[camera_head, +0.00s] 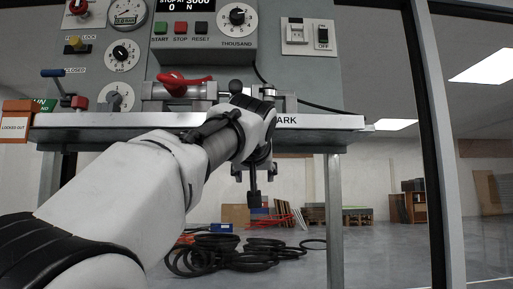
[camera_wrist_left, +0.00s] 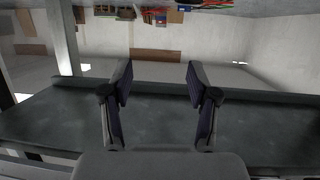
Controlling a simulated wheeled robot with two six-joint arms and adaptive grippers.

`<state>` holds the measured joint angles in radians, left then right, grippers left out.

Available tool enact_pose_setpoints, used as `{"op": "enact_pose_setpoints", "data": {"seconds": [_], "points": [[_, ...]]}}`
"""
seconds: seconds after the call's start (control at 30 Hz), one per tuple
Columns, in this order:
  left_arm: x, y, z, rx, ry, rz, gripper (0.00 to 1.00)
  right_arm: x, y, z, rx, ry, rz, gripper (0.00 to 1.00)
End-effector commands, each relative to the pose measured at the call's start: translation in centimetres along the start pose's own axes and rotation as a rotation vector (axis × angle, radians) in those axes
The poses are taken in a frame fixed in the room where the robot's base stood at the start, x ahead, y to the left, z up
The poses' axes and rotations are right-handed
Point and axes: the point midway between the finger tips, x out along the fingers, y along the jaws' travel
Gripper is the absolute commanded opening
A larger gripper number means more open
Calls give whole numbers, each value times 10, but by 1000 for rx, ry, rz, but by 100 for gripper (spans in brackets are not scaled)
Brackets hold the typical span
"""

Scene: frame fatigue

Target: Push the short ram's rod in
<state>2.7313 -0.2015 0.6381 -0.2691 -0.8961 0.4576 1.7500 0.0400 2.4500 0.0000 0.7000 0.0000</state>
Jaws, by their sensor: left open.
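A metal cylinder (camera_head: 205,92) that looks like the ram lies on the bench ledge, with a red lever (camera_head: 184,80) on it. My left wrist covers its right part, so I cannot tell how far its rod sticks out. A small bright metal piece (camera_head: 290,104) shows just right of my wrist. My left gripper (camera_head: 254,196) is in front of the ledge, with dark parts hanging below its edge. In the left wrist view the left gripper (camera_wrist_left: 160,80) is open, its two fingers apart with nothing between them. My right gripper is in neither view.
The panel (camera_head: 270,60) behind the ledge (camera_head: 335,122) carries gauges, knobs and start, stop and reset buttons. A blue-handled valve (camera_head: 66,73) and a red knob are at left. Black hoops (camera_head: 235,250) lie on the floor below. A dark frame post (camera_head: 430,140) stands at right.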

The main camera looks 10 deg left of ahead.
Motion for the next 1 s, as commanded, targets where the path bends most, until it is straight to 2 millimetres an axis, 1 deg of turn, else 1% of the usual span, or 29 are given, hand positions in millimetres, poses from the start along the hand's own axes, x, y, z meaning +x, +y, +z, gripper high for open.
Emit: {"op": "enact_pose_setpoints", "data": {"seconds": [0.03,0.2,0.4,0.53,0.77,0.8,0.87,0.9,0.97,1.0], "points": [[11,0,9,5,-16,2,60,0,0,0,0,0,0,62],[42,0,35,22,-56,11,60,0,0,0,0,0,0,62],[68,-1,60,37,-93,19,60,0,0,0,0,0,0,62],[75,-1,68,41,-102,22,60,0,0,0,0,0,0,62],[76,-1,69,42,-104,23,60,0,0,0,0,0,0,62],[76,-1,69,42,-104,23,56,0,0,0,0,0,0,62],[76,-1,69,42,-104,23,35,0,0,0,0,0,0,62],[76,-1,69,42,-104,23,21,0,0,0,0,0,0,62],[76,-1,69,42,-104,23,0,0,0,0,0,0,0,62],[76,-1,69,42,-104,23,0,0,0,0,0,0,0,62]]}}
